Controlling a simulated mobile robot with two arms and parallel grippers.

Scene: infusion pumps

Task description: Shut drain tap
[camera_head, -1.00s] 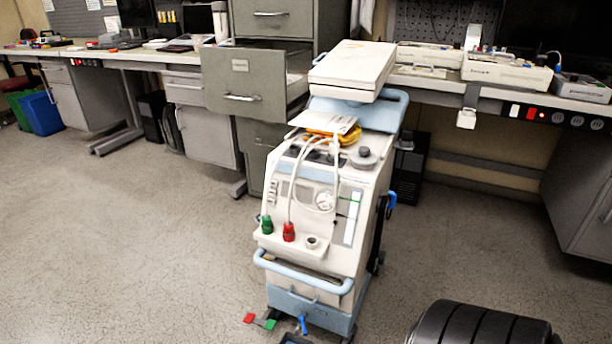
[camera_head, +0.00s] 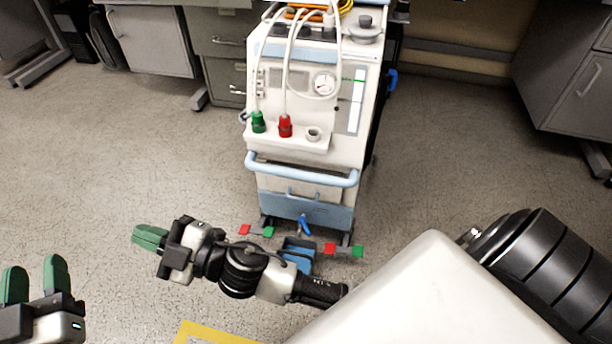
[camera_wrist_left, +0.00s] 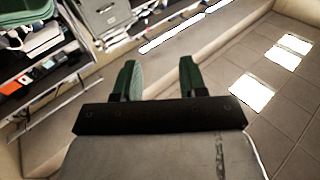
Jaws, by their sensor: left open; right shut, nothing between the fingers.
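The pale pump cart (camera_head: 290,180) stands ahead in the head view. A small blue tap (camera_head: 304,225) sits low at its front, its handle tilted; I cannot tell whether it is open or shut. A blue container (camera_head: 298,250) is below it, partly hidden by my right arm. My right gripper (camera_head: 148,237) has green fingers closed together, empty, left of the cart and apart from the tap. My left gripper (camera_head: 34,282) is open and empty at the lower left. Its spread fingers also show in the left wrist view (camera_wrist_left: 160,82).
Red and green markers lie left (camera_head: 257,231) and right (camera_head: 343,250) of the tap. A blue bar handle (camera_head: 300,172) crosses the cart's front above it. A yellow sheet (camera_head: 210,334) shows at the bottom edge.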

